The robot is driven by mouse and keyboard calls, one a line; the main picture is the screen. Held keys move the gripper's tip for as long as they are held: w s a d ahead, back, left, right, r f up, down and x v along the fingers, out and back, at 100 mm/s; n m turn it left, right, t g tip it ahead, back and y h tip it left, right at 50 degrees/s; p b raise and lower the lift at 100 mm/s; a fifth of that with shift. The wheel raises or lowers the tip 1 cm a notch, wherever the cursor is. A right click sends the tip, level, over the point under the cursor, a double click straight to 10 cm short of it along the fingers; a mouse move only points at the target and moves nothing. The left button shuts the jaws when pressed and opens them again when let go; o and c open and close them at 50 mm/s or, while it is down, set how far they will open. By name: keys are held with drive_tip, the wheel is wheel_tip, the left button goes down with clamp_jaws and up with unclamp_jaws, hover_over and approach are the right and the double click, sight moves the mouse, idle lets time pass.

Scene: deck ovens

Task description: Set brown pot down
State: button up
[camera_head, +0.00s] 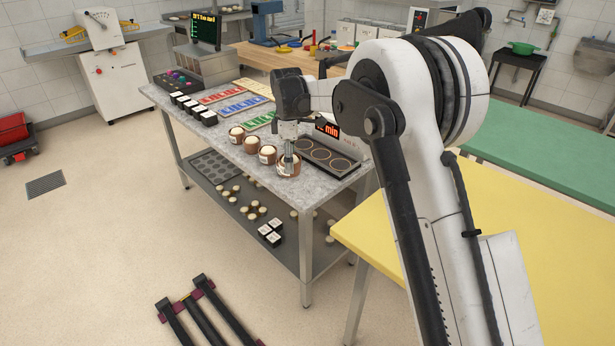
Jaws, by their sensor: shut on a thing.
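A brown pot (287,170) with a pale top is at the front right end of a row on the grey stone counter (232,158). My gripper (289,155) points down over this pot and is shut on it, hiding part of its top. The pot looks upright. I cannot tell whether its base touches the counter. More brown pots (267,155) with pale tops stand in a row to its left.
A dark panel with three rings (325,157) and a lit display lies just right of the pot. Coloured cards (240,104) and black boxes (193,108) lie farther back. A yellow table (400,230) is at the right.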

drive_tip(key=w+d+f, duration=0.2)
drive_tip(key=d, duration=0.1)
drive_tip(key=w+d+f, duration=0.1)
drive_tip(key=shift+d+f, duration=0.2)
drive_tip(key=shift+d, duration=0.2)
drive_tip(key=shift+f, duration=1.95)
drive_tip(key=shift+f, duration=0.2)
drive_tip(key=o, duration=1.3)
drive_tip(key=shift+r, duration=0.1)
